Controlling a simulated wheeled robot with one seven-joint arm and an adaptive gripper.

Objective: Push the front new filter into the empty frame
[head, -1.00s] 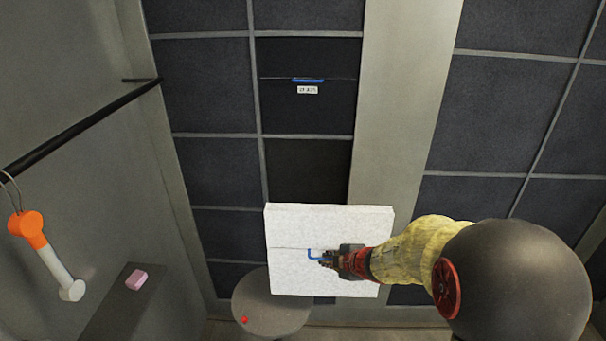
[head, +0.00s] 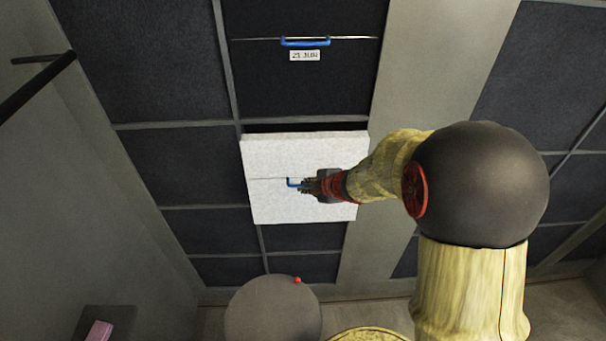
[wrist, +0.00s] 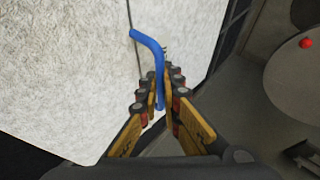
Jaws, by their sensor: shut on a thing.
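The white new filter (head: 300,152) is a square, thick panel with a blue handle (head: 292,183) on a thin line across its face. My gripper (head: 307,186) is shut on that handle, coming from the right. In the wrist view the fingers (wrist: 163,82) clasp the blue handle, and the white face fills the left side. The filter stands in front of the dark empty frame (head: 292,127), of which only a narrow strip shows above its top edge. The rest of the opening is hidden. I cannot tell whether the filter's back edge is inside the frame.
A black filter (head: 260,75) with a blue handle and a white label sits in the cell above. Dark panels (head: 180,165) surround the opening. A round grey table (head: 262,315) with a red ball (head: 297,280) stands below. A black bar (head: 38,88) juts in at left.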

